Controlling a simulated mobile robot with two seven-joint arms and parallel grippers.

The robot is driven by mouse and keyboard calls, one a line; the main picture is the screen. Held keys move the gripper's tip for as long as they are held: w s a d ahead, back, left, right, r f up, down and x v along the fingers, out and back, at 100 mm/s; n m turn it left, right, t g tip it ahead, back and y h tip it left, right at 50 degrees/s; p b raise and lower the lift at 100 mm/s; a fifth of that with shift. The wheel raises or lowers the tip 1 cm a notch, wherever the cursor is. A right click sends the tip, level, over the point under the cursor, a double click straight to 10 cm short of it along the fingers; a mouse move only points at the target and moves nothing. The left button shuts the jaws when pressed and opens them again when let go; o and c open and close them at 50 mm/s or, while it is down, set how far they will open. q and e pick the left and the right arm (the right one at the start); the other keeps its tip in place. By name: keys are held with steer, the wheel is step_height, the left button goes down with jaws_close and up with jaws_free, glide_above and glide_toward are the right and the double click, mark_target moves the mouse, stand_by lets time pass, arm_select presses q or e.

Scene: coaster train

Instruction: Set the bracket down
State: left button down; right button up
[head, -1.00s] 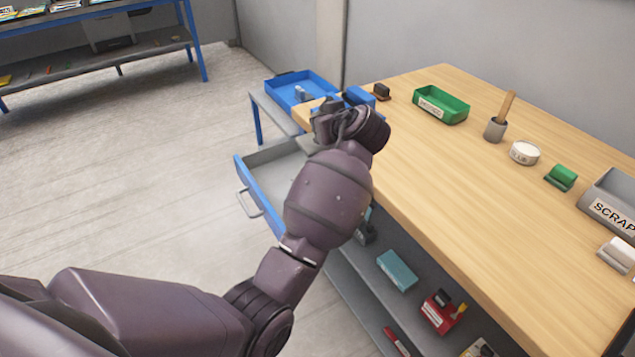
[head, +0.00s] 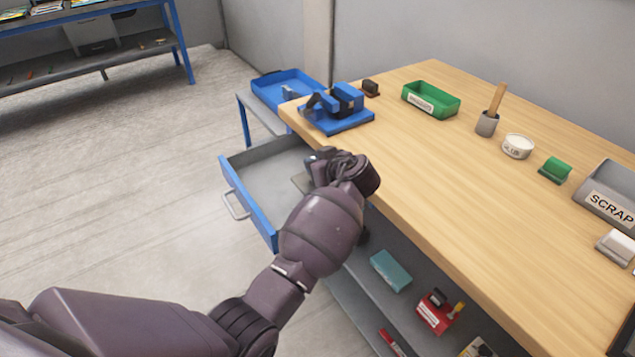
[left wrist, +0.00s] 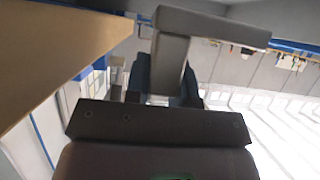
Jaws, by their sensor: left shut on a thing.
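The bracket is a grey angled piece (left wrist: 212,27) in the left wrist view, held between the fingertips of my left gripper (left wrist: 162,85). In the head view my left gripper (head: 314,172) is at the left front edge of the workbench, above the inner end of the open drawer (head: 250,208). A small greyish part of the bracket (head: 301,183) shows beside the gripper; the rest is hidden by the hand. My right gripper is in neither view.
A blue vise (head: 338,112) stands on the bench's left corner, with a blue tray (head: 290,92) beyond it. The bench middle (head: 440,170) is clear.

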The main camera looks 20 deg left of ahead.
arm_select(q)
steer(key=shift+f, duration=0.7)
step_height(320, 180, down, 4)
steer(key=shift+f+b, duration=0.1)
steer(key=shift+b, duration=0.4)
steer(key=shift+f, duration=0.15)
steer(key=shift+f, duration=0.1)
steer(key=c, duration=1)
jaws_free()
steer(key=shift+o, duration=0.2)
steer(key=shift+r, duration=0.2)
